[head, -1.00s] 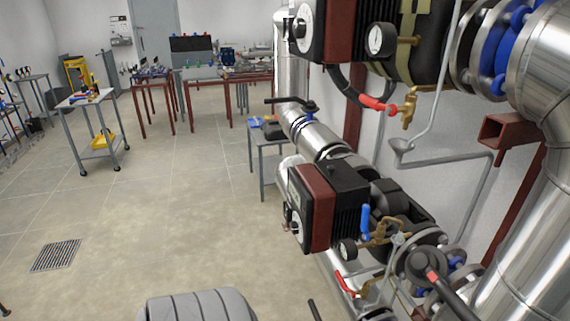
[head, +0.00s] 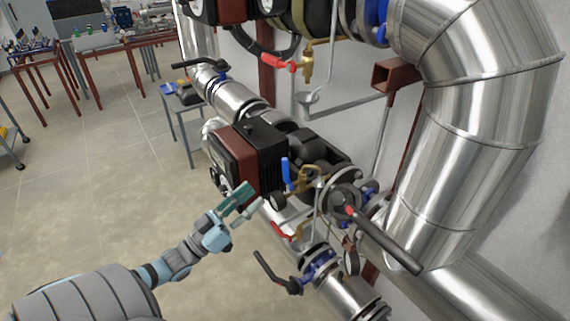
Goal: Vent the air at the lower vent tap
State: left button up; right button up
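My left gripper (head: 256,194) reaches in from the lower left with its two green fingers apart and nothing between them. It appears just left of the lower pump and its gauge; I cannot tell if it touches anything. A small brass tap with a red lever (head: 283,232) sits low, below and right of the fingertips. Above it is a brass fitting with an upright blue lever (head: 286,174). A higher brass tap with a red lever (head: 278,62) is near the top, above a small funnel (head: 308,97). My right gripper is not in view.
The red and black lower pump (head: 245,155) stands close behind the gripper. A black-handled valve (head: 275,275) and a long black lever (head: 385,240) stick out nearby. A large silver pipe (head: 480,110) fills the right.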

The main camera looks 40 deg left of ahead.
aim_at(283, 169)
pick_arm(q)
jog(key=x, duration=1.2)
jog(key=shift+w+f, duration=0.1)
jog(key=shift+w, duration=0.1)
jog(key=shift+a, duration=0.1)
jog(key=shift+c, duration=0.3)
grip_shut()
